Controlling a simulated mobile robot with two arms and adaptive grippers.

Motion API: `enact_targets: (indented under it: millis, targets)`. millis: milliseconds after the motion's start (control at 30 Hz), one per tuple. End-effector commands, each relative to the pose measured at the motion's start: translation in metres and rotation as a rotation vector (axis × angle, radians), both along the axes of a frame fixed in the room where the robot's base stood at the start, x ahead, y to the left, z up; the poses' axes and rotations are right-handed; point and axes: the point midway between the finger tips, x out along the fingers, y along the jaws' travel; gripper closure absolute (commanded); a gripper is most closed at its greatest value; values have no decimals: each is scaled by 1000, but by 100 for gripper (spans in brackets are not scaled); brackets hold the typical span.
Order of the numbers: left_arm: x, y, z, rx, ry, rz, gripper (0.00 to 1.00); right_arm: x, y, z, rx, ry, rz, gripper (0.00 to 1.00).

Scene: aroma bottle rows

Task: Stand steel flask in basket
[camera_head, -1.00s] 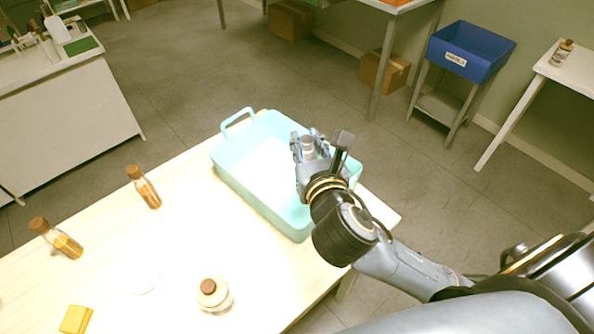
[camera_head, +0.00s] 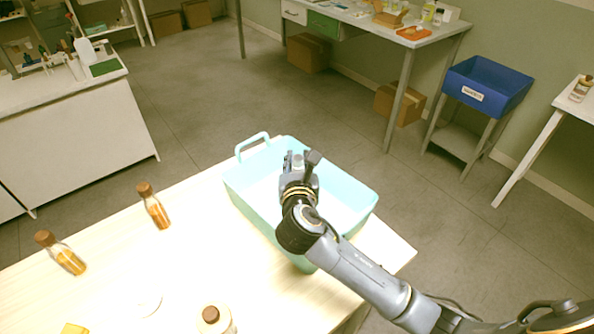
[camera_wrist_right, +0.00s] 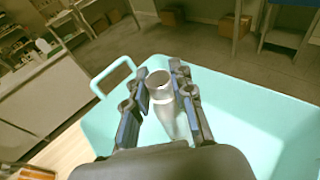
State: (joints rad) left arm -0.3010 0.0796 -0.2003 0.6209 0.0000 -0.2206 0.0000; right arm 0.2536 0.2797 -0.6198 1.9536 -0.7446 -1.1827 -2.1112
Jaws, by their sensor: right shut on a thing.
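The steel flask (camera_wrist_right: 160,92) is a silver cylinder held upright between the fingers of my right gripper (camera_wrist_right: 158,110) in the right wrist view. In the head view only the flask's top (camera_head: 297,160) shows, between the fingers of the right gripper (camera_head: 298,162). The basket (camera_head: 348,190) is a light turquoise open bin with a loop handle, on the table. The gripper and flask are over or within the basket's opening; whether the flask's base touches the basket floor is hidden. My left gripper is not in view.
The pale wooden table (camera_head: 190,270) also carries two corked amber bottles (camera_head: 155,208) (camera_head: 63,254), another cork-topped bottle (camera_head: 214,318), a white disc (camera_head: 147,302) and a yellow block (camera_head: 74,328). A blue bin (camera_head: 487,85) stands on a separate stand beyond.

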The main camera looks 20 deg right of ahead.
Motion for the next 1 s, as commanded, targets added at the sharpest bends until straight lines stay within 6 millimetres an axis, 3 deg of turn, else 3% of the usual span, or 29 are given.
enact_targets:
  millis: [300,667,700,800,1000]
  targets:
    - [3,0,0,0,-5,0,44,5,1,-35,0,4,-1,100]
    - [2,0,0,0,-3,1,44,5,1,-40,-1,1,0,100]
    - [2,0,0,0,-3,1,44,5,1,-40,0,1,0,72]
    - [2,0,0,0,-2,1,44,5,1,-40,0,1,0,54]
    - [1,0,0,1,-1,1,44,5,1,-40,0,1,0,54]
